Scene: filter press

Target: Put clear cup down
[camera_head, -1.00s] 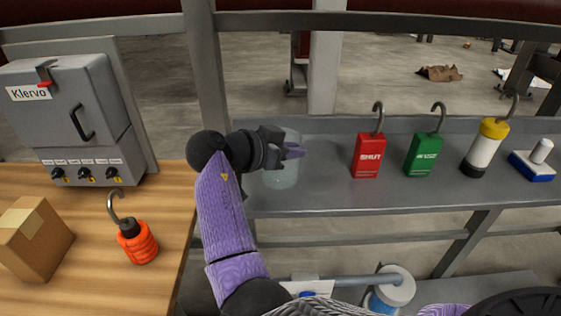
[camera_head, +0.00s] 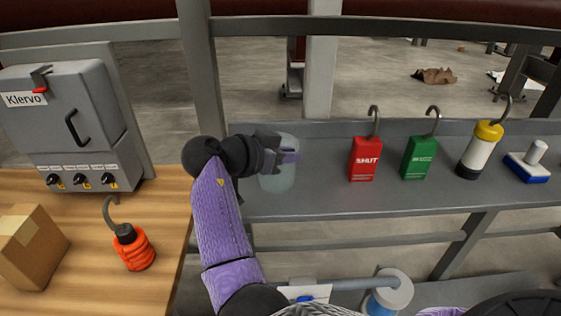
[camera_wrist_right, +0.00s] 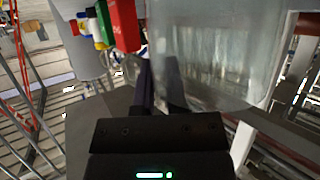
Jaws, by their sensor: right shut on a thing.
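The clear cup (camera_head: 277,178) is a see-through, greenish-tinted vessel over the left end of the grey shelf (camera_head: 320,200). It looks upright. My right gripper (camera_head: 289,157) is at the cup's upper part, shut on it, and hides some of its rim. In the right wrist view the cup (camera_wrist_right: 210,50) fills the upper middle, beside the dark fingers (camera_wrist_right: 158,85) of that gripper. I cannot tell whether the cup's base touches the shelf. My left gripper is not in view.
On the shelf to the right stand a red tag block (camera_head: 365,160), a green one (camera_head: 419,158), a yellow-topped cylinder (camera_head: 480,150) and a blue-based stamp (camera_head: 527,165). Shelf between cup and red block is clear. A wooden table (camera_head: 165,215) holds a grey box and orange bottle.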

